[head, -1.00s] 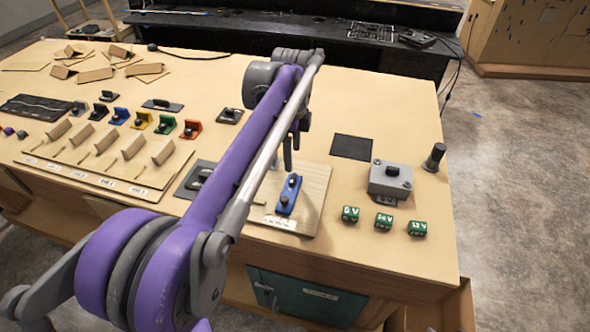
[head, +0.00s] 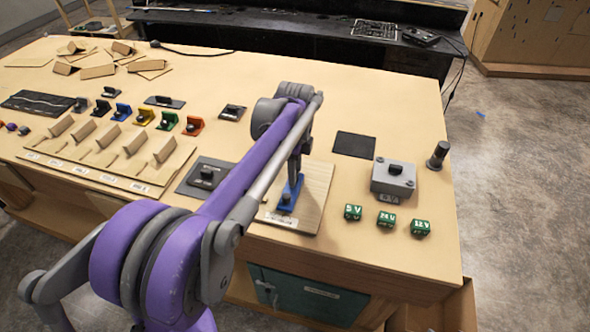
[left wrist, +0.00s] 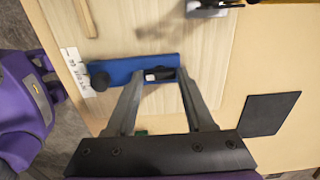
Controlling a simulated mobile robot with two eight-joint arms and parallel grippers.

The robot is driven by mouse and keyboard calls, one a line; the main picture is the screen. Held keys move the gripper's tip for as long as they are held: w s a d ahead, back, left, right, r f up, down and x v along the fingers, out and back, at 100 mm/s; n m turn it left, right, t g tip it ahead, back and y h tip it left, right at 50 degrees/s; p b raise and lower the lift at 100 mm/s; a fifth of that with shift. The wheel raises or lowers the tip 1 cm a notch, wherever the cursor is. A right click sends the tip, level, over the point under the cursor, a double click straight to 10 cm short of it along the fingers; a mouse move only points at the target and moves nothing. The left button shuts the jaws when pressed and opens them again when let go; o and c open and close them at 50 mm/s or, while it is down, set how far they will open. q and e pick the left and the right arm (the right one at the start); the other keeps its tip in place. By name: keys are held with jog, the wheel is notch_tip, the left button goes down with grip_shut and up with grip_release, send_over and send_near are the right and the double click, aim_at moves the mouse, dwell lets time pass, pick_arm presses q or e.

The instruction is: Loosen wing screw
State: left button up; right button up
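A blue bar (head: 296,185) with black knob-like screws lies on a light wooden board (head: 316,180) with a white label at its near edge. It also shows in the left wrist view (left wrist: 125,67). One black screw (left wrist: 98,77) sits at its labelled end, clear of my fingers. The other black screw (left wrist: 160,74) is between the fingertips of my left gripper (left wrist: 159,76). The fingers are apart, with gaps visible beside this screw. In the head view my left gripper (head: 295,178) reaches down onto the bar and hides part of it. My right gripper is not seen.
Right of the board are a black square (head: 354,145), a grey box with a black knob (head: 393,180), a dark upright post (head: 438,155) and green voltage blocks (head: 387,219). Left are a dark plate with a switch (head: 206,175) and cardboard holders (head: 110,150).

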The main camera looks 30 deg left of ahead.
pick_arm(q)
grip_shut()
